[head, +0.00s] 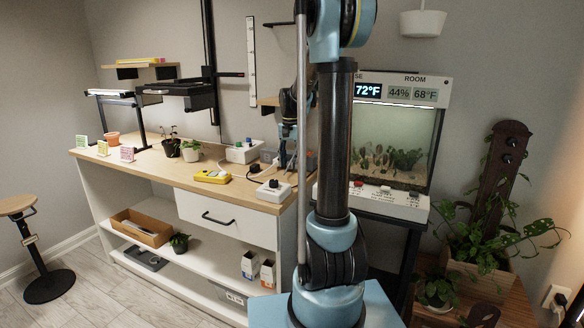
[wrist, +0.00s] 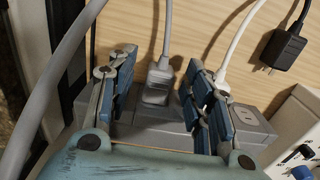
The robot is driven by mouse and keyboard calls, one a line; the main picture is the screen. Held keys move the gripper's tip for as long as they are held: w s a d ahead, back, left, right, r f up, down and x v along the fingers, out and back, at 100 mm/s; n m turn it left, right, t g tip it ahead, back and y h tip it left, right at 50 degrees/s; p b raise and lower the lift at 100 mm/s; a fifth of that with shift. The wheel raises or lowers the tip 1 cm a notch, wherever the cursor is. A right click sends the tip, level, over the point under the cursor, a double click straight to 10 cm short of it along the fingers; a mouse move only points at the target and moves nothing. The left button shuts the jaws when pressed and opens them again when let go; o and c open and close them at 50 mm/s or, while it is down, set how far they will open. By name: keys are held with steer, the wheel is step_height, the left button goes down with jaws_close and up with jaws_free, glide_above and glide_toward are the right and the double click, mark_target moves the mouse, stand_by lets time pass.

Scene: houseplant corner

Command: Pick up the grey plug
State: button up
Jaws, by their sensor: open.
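The grey plug (wrist: 158,84) stands in a grey power strip (wrist: 256,124) in the wrist view, its thick grey cord running up and away. My gripper (wrist: 161,60) is open, with one finger left of the plug and one right of it. My gripper also shows in the head view (head: 288,158), low over the right end of the wooden bench (head: 150,167). The plug cannot be made out in the head view. The lower part of the strip is hidden by my gripper's body.
A white cord (wrist: 235,50) runs into the strip just beyond the right finger. A black plug (wrist: 285,46) lies loose on the bench at upper right. A white box (wrist: 296,125) stands right of the strip. A thick grey cable (wrist: 58,68) passes on the left.

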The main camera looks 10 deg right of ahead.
jaws_close()
